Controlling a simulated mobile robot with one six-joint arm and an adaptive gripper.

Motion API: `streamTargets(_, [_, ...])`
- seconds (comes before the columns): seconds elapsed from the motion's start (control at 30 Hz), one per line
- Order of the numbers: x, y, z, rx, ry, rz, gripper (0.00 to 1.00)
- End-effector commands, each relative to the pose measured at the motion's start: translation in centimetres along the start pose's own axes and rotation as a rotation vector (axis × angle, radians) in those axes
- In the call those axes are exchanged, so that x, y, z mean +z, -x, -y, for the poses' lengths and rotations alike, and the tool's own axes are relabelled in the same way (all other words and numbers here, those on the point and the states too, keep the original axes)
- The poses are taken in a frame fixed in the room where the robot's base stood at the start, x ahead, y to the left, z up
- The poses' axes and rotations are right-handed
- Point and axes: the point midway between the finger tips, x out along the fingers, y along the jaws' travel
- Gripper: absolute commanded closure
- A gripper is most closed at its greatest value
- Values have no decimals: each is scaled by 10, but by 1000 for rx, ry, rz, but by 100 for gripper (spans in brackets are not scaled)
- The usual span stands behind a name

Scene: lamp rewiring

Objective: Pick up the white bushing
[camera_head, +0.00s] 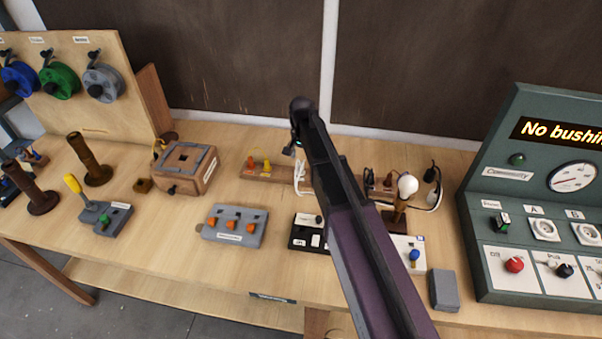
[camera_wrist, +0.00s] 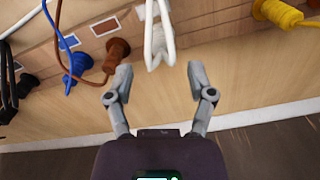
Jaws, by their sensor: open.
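In the wrist view a white looped cord piece (camera_wrist: 158,30) stands at the wooden rack, just beyond the gap between my fingertips. Its lower end looks thicker, but I cannot clearly tell the white bushing from the cord. My gripper (camera_wrist: 158,82) is open and empty, with one finger to each side of the white piece and apart from it. In the head view white loops (camera_head: 300,177) show at the rack, left of my arm. My arm hides part of the rack there, and the fingertips are hard to make out.
A brown bushing (camera_wrist: 115,50) and a blue bushing (camera_wrist: 75,66) with cords sit left of the white piece; a yellow one (camera_wrist: 278,13) sits right. A bulb (camera_head: 407,186) stands right of my arm. The green panel (camera_head: 490,240) reads "No bushin", cut off.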

Motion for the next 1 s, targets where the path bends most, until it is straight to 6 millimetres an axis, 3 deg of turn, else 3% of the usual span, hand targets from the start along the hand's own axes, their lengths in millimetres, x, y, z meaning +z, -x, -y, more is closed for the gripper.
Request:
streamTargets(0.47, [0, -4, 0, 0, -1, 0, 30])
streamTargets(1.0, [3, -41, 2, 0, -1, 0, 30])
